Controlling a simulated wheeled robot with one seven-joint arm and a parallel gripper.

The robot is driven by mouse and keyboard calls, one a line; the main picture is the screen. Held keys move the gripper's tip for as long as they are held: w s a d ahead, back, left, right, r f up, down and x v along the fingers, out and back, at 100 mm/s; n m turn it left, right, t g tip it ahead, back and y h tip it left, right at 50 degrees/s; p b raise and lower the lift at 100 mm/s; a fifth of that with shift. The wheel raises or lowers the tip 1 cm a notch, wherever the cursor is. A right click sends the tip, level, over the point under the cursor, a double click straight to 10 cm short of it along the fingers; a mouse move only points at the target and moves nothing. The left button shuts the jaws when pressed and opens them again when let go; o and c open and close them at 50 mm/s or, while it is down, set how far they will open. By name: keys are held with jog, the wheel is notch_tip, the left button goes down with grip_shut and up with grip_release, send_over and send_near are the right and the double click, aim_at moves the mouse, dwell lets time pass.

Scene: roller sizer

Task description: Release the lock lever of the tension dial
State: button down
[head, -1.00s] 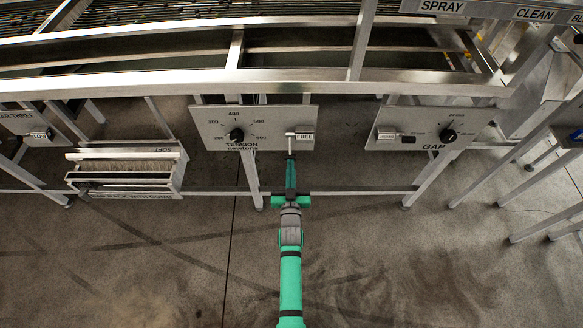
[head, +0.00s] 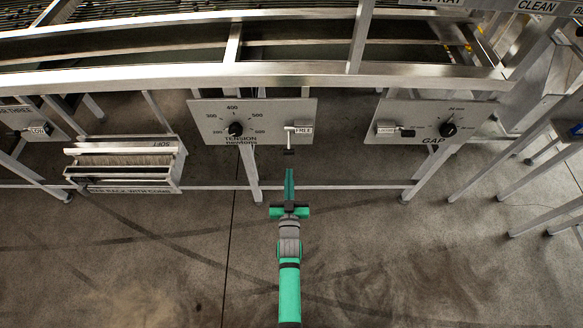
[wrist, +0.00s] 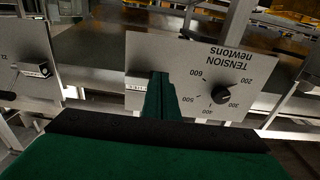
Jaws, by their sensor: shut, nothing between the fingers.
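The tension panel (head: 265,108) is a grey plate with a black round dial (head: 235,129) and printed numbers. Right of the dial is the thin pale lock lever (head: 289,138), pointing down beside a label reading FREE (head: 304,130); its dark end is at the panel's lower edge. My green gripper (head: 289,171) is shut and empty, just below the lever with a gap between them. In the wrist view, the gripper fingers (wrist: 160,96) cover the lever and part of its label; the dial (wrist: 221,95) shows to the right.
A gap panel (head: 425,120) with its own dial and lever is to the right. A rack with a brush (head: 125,165) hangs at the left. A steel frame rail (head: 260,80) runs above the panels, and frame legs stand beside them. The floor in front is clear.

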jog(key=f, duration=0.1)
jog(key=s+f, duration=0.1)
jog(key=f, duration=0.2)
jog(key=shift+s+d, duration=0.1)
jog(key=shift+s, duration=0.3)
jog(key=s+r+g, duration=0.1)
jog(key=s+r, duration=0.2)
jog(key=s, duration=0.9)
jog(key=s+r+g, duration=0.1)
jog(key=s+r, duration=0.1)
jog(key=s, duration=1)
jog(key=s+r+g, duration=0.1)
jog(key=s+r, duration=1.2)
jog(key=r, duration=0.2)
jog(key=shift+s+d, duration=0.2)
jog(key=shift+d, duration=0.05)
